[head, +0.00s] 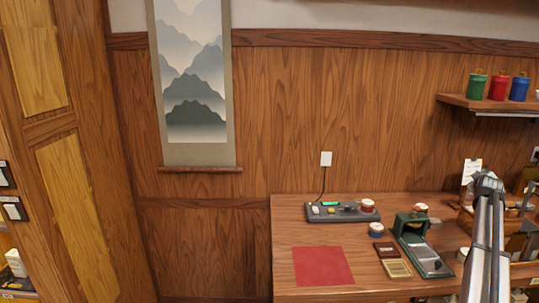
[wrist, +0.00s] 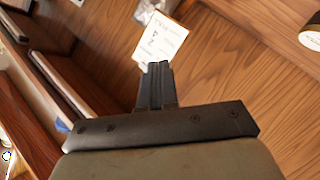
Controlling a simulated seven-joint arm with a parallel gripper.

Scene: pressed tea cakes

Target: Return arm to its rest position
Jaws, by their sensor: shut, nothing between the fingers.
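My gripper (wrist: 157,68) shows in the wrist view as two dark fingers pressed together, with nothing between them. It points toward a white card with dark marks (wrist: 163,42), which lies just beyond the fingertips in the picture. I cannot tell the distance between them. In the head view my grey arm (head: 486,240) rises at the right edge, over the right part of the wooden table (head: 300,231). I cannot clearly make out the gripper there.
Green (head: 477,86), red (head: 498,88) and blue (head: 519,89) canisters stand on a wall shelf. A wooden shelf (wrist: 65,90) is left of the gripper.

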